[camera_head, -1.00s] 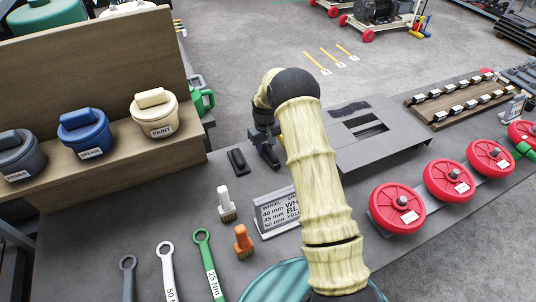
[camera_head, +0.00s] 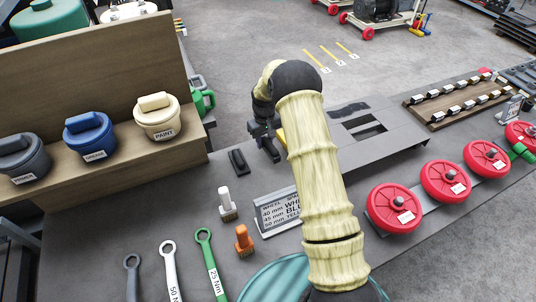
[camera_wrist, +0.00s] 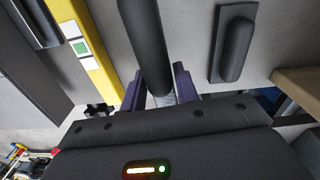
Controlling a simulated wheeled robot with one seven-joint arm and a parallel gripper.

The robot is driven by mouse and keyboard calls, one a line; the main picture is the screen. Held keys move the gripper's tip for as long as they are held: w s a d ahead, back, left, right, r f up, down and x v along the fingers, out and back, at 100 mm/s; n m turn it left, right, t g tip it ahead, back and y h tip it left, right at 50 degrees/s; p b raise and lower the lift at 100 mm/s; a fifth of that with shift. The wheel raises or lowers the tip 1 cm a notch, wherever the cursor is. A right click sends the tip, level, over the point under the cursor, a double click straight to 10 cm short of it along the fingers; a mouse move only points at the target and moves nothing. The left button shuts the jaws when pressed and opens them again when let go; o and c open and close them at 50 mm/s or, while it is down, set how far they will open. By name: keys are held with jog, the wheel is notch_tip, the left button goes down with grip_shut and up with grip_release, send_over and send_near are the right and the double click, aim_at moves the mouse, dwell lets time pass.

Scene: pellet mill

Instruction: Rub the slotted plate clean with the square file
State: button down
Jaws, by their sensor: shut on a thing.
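The slotted plate (camera_head: 402,140) is a grey raised plate on the bench, with dark slots and a dark smudge near its far edge. My gripper (camera_head: 268,152) is left of the plate, partly hidden behind my arm. In the wrist view, my gripper (camera_wrist: 160,98) is shut on a dark rounded handle (camera_wrist: 145,40), which appears to be the square file's; its working end is out of view. A yellow strip (camera_wrist: 80,42) with white and green squares lies beside it, and also shows in the head view (camera_head: 281,138).
A black block (camera_head: 238,162) lies just left of my gripper. Brushes (camera_head: 243,240), a sign (camera_head: 277,212) and wrenches (camera_head: 210,265) are nearer. Red wheels (camera_head: 394,208) stand right of the plate. Pots (camera_head: 157,117) sit on a wooden shelf at left.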

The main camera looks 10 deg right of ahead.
jog(key=shift+r+p, duration=0.3)
jog(key=shift+r, duration=0.35)
jog(key=c, duration=1.6)
grip_release()
jog(key=shift+c, duration=0.2)
grip_shut()
notch_tip(320, 180, up, 7)
jog(key=shift+f+p, duration=0.1)
jog(key=shift+p, duration=0.7)
jog(key=s+f+m, duration=0.1)
jog(key=s+f, duration=0.2)
jog(key=s, duration=0.1)
jog(key=s+f+m+b, duration=0.1)
jog(key=s+f, duration=0.2)
jog(key=s, duration=0.1)
jog(key=s+f+m, duration=0.1)
jog(key=s+f, duration=0.3)
jog(key=shift+d+b, duration=0.25)
jog(key=shift+b, duration=0.1)
